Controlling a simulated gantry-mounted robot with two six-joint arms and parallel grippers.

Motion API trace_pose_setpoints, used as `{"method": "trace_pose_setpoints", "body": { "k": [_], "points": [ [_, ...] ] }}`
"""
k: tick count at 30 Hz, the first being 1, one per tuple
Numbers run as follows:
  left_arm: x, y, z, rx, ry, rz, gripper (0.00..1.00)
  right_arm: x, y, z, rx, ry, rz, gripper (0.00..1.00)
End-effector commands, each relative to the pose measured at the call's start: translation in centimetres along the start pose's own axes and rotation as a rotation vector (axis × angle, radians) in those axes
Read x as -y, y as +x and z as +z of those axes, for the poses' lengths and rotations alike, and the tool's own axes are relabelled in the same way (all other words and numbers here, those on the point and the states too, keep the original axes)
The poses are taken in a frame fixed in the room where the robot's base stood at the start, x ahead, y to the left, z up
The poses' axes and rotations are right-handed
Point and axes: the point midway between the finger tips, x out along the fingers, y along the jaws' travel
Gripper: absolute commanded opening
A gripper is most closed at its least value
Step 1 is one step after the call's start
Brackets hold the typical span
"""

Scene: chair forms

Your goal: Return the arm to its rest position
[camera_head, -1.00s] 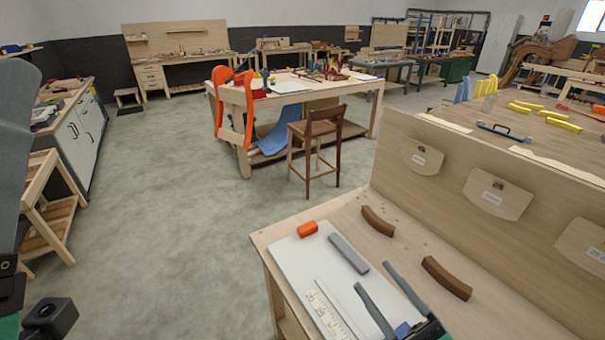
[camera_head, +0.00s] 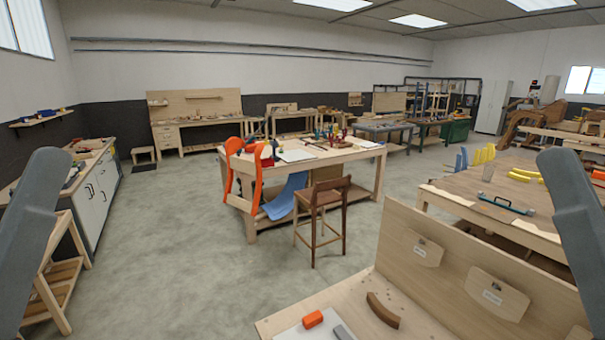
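Two grey arm links of mine rise at the left and right edges of the head view. Neither gripper shows, so I cannot see their fingers. The workbench (camera_head: 350,297) with the upright wooden panel (camera_head: 405,240) is at the lower right, cut off by the bottom edge. On it lie a brown curved wooden piece (camera_head: 383,310), an orange block (camera_head: 313,319) and a grey bar (camera_head: 342,332), with the bar only partly in view. The block and bar lie on a white sheet (camera_head: 292,333).
A wooden chair (camera_head: 322,205) stands beyond the bench, before a table (camera_head: 345,157) with orange clamp-like forms (camera_head: 240,175). A large table (camera_head: 470,195) is at the right. A white cabinet (camera_head: 97,190) and wooden rack (camera_head: 60,270) stand at the left. The grey floor (camera_head: 160,250) between is clear.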

Motion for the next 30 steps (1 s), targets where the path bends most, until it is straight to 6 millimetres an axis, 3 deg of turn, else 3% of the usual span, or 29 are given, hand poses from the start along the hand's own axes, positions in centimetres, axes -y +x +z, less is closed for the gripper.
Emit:
{"method": "trace_pose_setpoints", "body": {
  "k": [1,6,9,13,19,22,26,30],
  "points": [
    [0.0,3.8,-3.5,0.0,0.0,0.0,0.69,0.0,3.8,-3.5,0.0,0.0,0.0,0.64],
    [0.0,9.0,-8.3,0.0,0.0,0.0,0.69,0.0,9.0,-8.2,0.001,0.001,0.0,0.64],
    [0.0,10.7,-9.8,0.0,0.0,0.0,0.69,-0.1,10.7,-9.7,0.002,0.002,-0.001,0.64],
    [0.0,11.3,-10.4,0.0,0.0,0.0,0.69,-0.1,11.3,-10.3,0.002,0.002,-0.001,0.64],
    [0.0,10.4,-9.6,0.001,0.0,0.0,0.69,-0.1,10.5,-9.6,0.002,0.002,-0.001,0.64],
    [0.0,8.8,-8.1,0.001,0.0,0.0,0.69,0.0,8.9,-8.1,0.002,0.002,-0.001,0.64],
    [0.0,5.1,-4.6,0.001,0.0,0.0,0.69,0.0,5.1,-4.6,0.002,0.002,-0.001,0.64],
    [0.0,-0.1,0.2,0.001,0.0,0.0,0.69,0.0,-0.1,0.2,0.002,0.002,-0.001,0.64]
  ]
}}
